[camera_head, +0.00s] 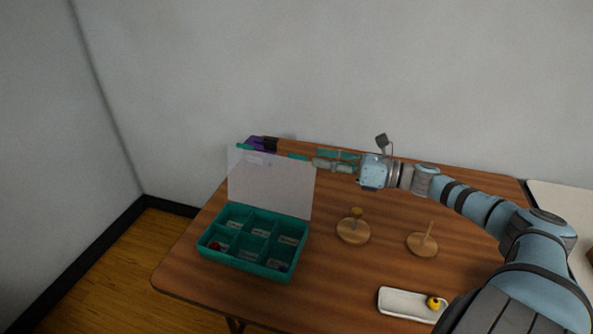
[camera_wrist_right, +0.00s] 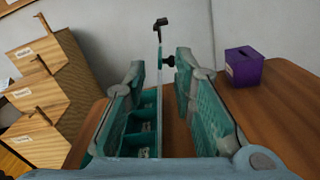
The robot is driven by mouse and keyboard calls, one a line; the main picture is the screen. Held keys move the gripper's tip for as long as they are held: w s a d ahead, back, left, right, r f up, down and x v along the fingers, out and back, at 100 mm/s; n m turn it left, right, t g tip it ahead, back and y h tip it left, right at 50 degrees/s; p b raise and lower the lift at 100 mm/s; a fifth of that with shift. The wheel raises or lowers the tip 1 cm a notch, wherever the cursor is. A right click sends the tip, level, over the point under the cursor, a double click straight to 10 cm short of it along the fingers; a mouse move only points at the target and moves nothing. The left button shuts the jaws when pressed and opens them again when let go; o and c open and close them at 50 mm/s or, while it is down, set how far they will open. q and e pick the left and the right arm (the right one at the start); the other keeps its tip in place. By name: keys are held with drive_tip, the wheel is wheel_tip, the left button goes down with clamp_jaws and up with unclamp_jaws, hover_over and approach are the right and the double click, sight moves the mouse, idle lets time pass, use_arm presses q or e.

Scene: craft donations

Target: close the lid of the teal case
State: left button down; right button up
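The teal case (camera_head: 243,263) sits on the left part of the wooden table. Its lid (camera_head: 270,185), a pale translucent panel, stands open and roughly upright along the case's back edge. My right gripper (camera_head: 304,159) is at the lid's upper right corner, its fingers open. I cannot tell whether either finger touches the lid. My left gripper is not in view.
A purple box (camera_wrist_right: 243,68) stands behind the lid. Two round wooden stands (camera_head: 353,234) (camera_head: 422,246) are right of the case. A white tray (camera_head: 396,304) with a yellow ball (camera_head: 433,303) lies at the front right. Wooden drawers (camera_wrist_right: 40,90) show in the wrist view.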

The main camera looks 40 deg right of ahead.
sight(297, 155)
drive_tip(key=x, duration=0.6)
drive_tip(key=shift+w+a+r, duration=0.1)
drive_tip(key=shift+w+r, duration=0.05)
drive_tip(key=shift+w, duration=0.05)
drive_tip(key=shift+w+a, duration=0.2)
drive_tip(key=shift+w, duration=0.1)
clamp_jaws()
